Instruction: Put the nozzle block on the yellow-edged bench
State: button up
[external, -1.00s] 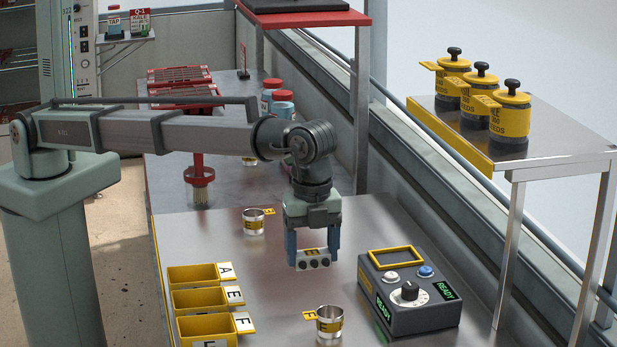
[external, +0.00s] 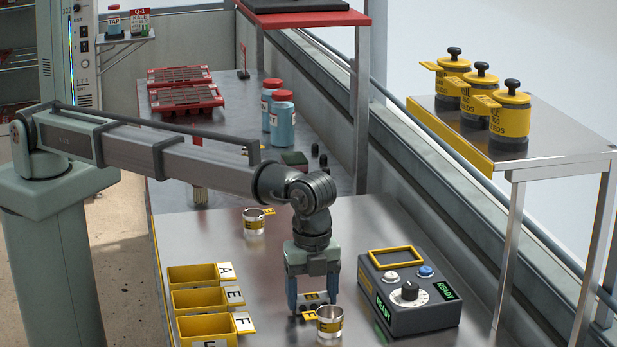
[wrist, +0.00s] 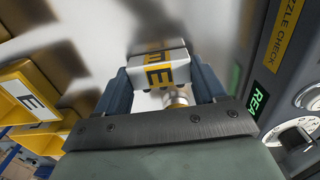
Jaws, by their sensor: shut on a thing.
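The nozzle block (external: 312,297) is a small pale block with a yellow E label and dark round nozzles. My gripper (external: 311,303) is shut on it, a finger on each side. In the wrist view the block (wrist: 158,70) sits between the fingers. It is low over the near metal bench (external: 205,232), which has a yellow strip along its left edge. A metal cup with a yellow tag (external: 330,322) stands just in front and hides part of the block's lower side. I cannot tell whether the block touches the bench.
A grey control box (external: 408,290) with READY displays stands right of my gripper. Yellow bins (external: 200,300) are at left, and another cup (external: 254,222) stands behind. A side table (external: 560,145) with a yellow edge holds three seed jars. Clear metal lies between bins and gripper.

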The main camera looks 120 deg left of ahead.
aim_at(312, 297)
jog(key=shift+f, duration=0.1)
jog(key=o, duration=1.1)
notch_tip(312, 297, up, 12)
jog(key=shift+r, duration=0.1)
